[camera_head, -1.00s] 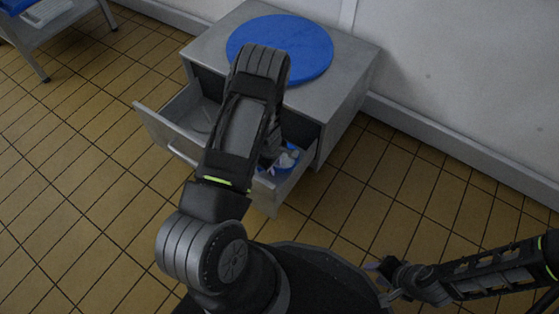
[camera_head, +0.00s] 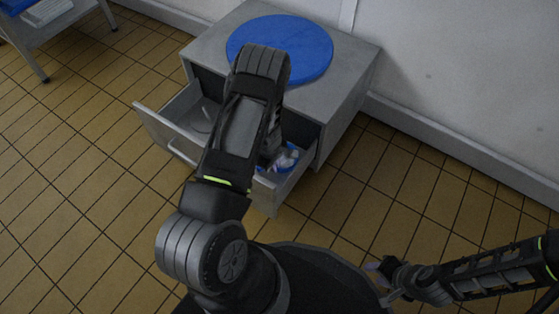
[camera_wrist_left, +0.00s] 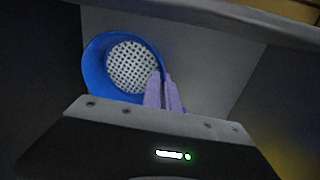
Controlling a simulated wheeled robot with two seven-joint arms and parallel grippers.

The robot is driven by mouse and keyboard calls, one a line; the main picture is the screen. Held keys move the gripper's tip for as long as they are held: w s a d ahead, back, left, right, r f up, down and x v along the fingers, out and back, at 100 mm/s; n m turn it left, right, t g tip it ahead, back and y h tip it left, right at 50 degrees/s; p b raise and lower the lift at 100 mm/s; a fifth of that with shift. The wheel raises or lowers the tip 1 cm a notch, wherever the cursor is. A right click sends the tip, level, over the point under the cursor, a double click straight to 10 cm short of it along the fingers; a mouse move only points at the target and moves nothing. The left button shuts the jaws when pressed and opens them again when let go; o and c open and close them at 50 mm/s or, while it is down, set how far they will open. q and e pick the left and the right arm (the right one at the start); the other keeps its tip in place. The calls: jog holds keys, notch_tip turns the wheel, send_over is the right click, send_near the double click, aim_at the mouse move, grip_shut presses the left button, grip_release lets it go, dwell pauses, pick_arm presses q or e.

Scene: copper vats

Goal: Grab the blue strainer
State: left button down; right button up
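The blue strainer (camera_wrist_left: 97,68) has a round white perforated mesh and fills the upper left of the left wrist view. In the head view a small blue and white part of it (camera_head: 288,158) shows in the open drawer, partly covered by my left arm. My left gripper (camera_wrist_left: 163,92) has its two pale fingers close together at the strainer's right rim, with only a narrow gap. It looks shut on that rim; the contact itself is partly hidden. In the head view my arm hides most of this gripper. My right gripper (camera_head: 381,280) is open and empty at the lower right.
The drawer (camera_head: 155,127) is pulled out of a grey cabinet (camera_head: 345,75); its walls surround the strainer. A round blue board (camera_head: 310,50) lies on the cabinet top. A wall (camera_head: 455,70) stands behind. The tiled floor (camera_head: 70,190) is clear around it.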

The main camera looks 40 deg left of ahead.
dwell(0.9)
pick_arm(q)
notch_tip(320, 180, up, 9)
jog(key=p, duration=0.4)
jog(key=shift+r, duration=0.1)
jog(key=shift+r+p, duration=0.3)
jog(key=shift+r, duration=0.15)
jog(key=shift+a, duration=0.1)
